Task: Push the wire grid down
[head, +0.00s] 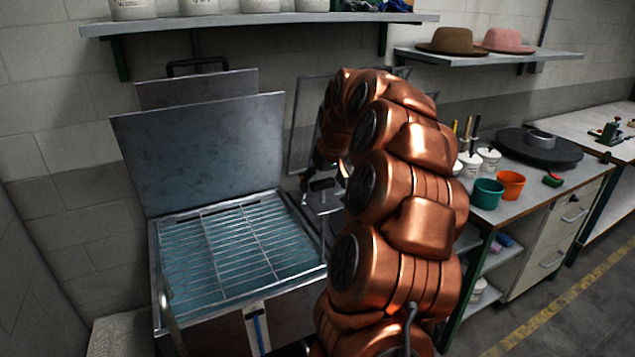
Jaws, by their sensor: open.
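The wire grid (237,246) lies roughly flat inside an open metal tank (160,318), near its rim. A bluish surface that looks like water shows between its bars. The tank's lid (205,150) stands raised at the back. My gripper (322,196) is small and partly hidden behind my copper-coloured arm. It is open, to the right of the grid's far right corner and apart from the grid as far as I can see. Whether anything lies between its fingers is hard to tell.
A grey shelf (260,22) with white containers hangs above the tank. Another shelf (480,60) holds a brown hat (450,42) and a pink hat (505,41). A workbench at right carries a green pot (487,194), an orange pot (511,185) and a dark round plate (540,152).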

